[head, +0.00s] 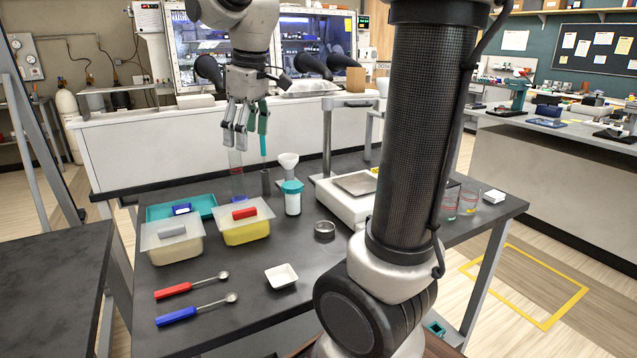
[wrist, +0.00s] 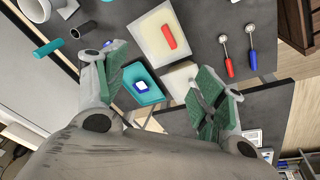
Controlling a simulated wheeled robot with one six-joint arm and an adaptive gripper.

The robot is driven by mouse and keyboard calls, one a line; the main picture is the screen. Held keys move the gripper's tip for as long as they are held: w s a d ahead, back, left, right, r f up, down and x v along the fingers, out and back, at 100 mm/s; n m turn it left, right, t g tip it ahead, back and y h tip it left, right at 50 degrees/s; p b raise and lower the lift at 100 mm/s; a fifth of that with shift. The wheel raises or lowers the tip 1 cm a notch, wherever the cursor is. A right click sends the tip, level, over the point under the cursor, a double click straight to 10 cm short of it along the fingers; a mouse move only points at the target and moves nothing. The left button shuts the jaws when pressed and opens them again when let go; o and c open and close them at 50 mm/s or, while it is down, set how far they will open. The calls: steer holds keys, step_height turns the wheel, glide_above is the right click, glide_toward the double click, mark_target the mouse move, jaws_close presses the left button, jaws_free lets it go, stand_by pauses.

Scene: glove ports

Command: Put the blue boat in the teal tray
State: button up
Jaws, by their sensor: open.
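The teal tray (head: 158,211) lies at the back left of the dark table, its front partly hidden by a lidded container. The small blue boat (head: 181,209), blue-rimmed with a white middle, sits inside the tray. In the wrist view the boat (wrist: 141,86) rests within the walls of the teal tray (wrist: 150,99), apart from my fingers. My gripper (head: 245,128) is open and empty, raised above the back of the table, to the right of the tray. In the wrist view my green-padded fingers (wrist: 166,84) stand wide apart, on either side of the tray in the picture.
A grey-handled container (head: 172,245) and a red-handled container (head: 245,228) stand in front of the tray. A teal-lidded bottle (head: 292,200), a clear cylinder (head: 236,175) and a scale (head: 345,203) stand to the right. Red and blue spoons and a white dish (head: 282,275) lie nearer.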

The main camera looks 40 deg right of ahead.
steer(key=s+d+f+m+t, duration=0.1)
steer(key=s+d+f+m, duration=0.1)
steer(key=s, duration=0.7)
steer(key=s+d+f+m+t, duration=0.1)
steer(key=s+f+m, duration=0.3)
steer(key=s, duration=0.6)
steer(key=shift+s+d+f+m, duration=0.25)
steer(key=shift+s+d+m, duration=0.05)
steer(key=shift+d, duration=0.15)
